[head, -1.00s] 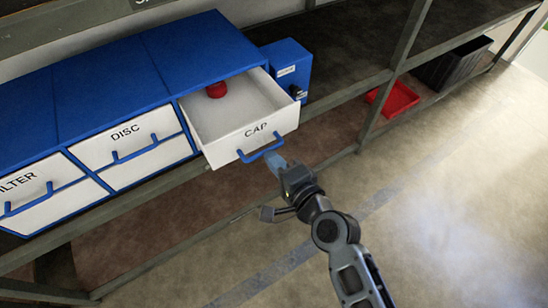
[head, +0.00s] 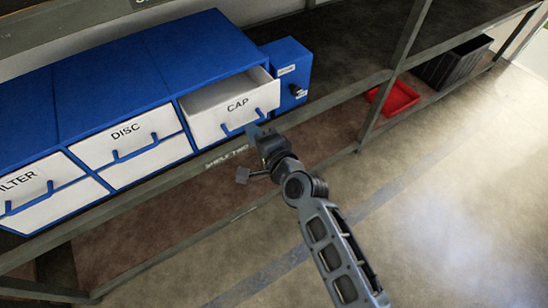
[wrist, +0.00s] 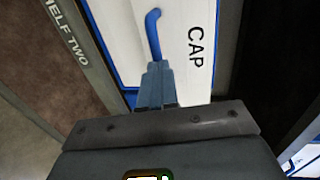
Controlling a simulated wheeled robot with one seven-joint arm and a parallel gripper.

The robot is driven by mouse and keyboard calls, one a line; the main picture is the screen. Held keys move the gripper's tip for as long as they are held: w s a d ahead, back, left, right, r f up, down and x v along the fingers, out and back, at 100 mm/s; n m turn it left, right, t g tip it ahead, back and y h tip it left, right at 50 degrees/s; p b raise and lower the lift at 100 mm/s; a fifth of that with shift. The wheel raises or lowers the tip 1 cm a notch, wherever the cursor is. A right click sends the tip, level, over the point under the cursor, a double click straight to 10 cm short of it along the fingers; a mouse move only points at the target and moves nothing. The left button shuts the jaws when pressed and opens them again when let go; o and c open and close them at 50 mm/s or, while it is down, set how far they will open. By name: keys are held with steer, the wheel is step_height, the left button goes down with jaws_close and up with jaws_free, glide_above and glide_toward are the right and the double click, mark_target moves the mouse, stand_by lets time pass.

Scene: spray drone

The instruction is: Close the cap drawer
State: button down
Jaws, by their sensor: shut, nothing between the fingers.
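The cap drawer (head: 237,107) has a white front lettered CAP and a blue bar handle (head: 243,124). In the wrist view the shut fingers (wrist: 157,80) point at the white drawer front (wrist: 185,45) and cover part of the blue handle (wrist: 153,33). I cannot tell whether they touch the front or the handle.
The disc drawer (head: 128,138) and filter drawer (head: 35,185) sit in the cabinet to the left. A small blue box (head: 290,70) stands right of the cabinet. A red bin (head: 395,98) and a black crate (head: 452,62) are on the lower shelf. The floor is open at right.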

mark_target(240, 114)
steer(key=x, duration=0.2)
steer(key=r+x, duration=0.1)
steer(key=x, duration=0.1)
steer(key=b+x, duration=0.1)
steer(key=x, duration=0.2)
steer(key=shift+w+a+r, duration=0.15)
steer(key=shift+w, duration=0.05)
steer(key=shift+a+r, duration=0.1)
steer(key=shift+r, duration=0.05)
steer(key=shift+w+r, duration=0.1)
